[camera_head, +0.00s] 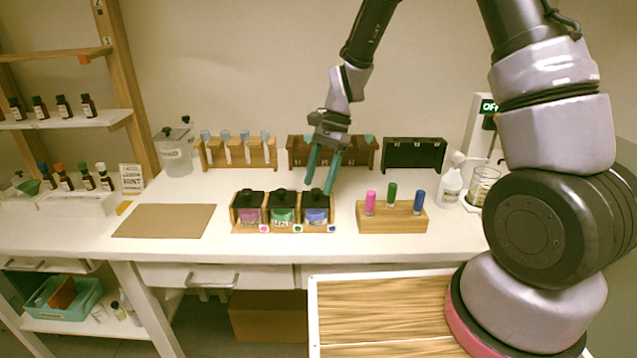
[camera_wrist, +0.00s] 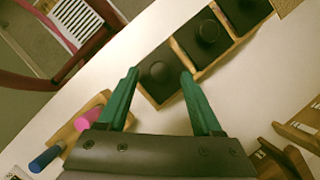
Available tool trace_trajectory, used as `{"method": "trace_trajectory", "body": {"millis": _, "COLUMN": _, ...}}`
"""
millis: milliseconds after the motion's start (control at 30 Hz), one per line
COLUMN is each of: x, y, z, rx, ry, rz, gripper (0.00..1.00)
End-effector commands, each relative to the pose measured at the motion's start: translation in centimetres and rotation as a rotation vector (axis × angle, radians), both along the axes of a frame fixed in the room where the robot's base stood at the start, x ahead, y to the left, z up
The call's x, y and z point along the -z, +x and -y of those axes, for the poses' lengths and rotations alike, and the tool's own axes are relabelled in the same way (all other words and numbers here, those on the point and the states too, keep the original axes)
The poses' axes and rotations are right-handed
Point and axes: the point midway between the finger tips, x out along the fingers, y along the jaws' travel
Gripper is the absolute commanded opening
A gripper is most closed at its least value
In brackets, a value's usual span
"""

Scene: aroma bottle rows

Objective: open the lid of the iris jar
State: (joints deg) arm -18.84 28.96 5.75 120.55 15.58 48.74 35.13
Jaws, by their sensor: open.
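Three jars with black knobbed lids stand in a wooden holder (camera_head: 242,228) mid-table: a purple-pink jar (camera_head: 250,216), a green jar (camera_head: 284,216) and a blue jar (camera_head: 315,216). No label is readable, so I cannot tell by name which is iris. All three lids look closed. My gripper (camera_head: 319,186) points down with its green fingers apart, over the back of the blue jar. In the wrist view the blue jar's black lid (camera_wrist: 158,72) shows between the fingertips, and nothing is held. Whether the fingers touch the lid is unclear.
A wooden block (camera_head: 390,222) with pink, green and blue vials stands just right of the jars. Behind are a rack of tubes (camera_head: 237,153) and a black case (camera_head: 413,155). A brown board (camera_head: 165,220) lies left. A bottle (camera_head: 449,185) stands right.

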Motion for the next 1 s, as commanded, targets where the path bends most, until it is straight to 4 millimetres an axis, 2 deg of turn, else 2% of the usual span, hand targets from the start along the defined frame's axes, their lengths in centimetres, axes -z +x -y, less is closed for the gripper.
{"method": "trace_trajectory", "body": {"millis": 133, "x": 0.83, "y": -0.25, "z": -0.24, "rx": 0.0, "ry": -0.001, "rz": 0.001, "gripper": 0.67}}
{"method": "trace_trajectory", "body": {"millis": 400, "x": 0.96, "y": -0.26, "z": -0.28, "rx": -0.001, "ry": 0.0, "rz": 0.002, "gripper": 0.67}}
{"method": "trace_trajectory", "body": {"millis": 433, "x": 0.96, "y": -0.26, "z": -0.28, "rx": -0.001, "ry": 0.0, "rz": 0.002, "gripper": 0.59}}
{"method": "trace_trajectory", "body": {"millis": 500, "x": 0.95, "y": -0.27, "z": -0.27, "rx": -0.001, "ry": 0.0, "rz": 0.002, "gripper": 0.32}}
{"method": "trace_trajectory", "body": {"millis": 600, "x": 0.94, "y": -0.27, "z": -0.27, "rx": -0.001, "ry": 0.0, "rz": 0.002, "gripper": 0.0}}
{"method": "trace_trajectory", "body": {"millis": 1000, "x": 0.92, "y": -0.25, "z": -0.27, "rx": -0.001, "ry": 0.0, "rz": 0.002, "gripper": 0.0}}
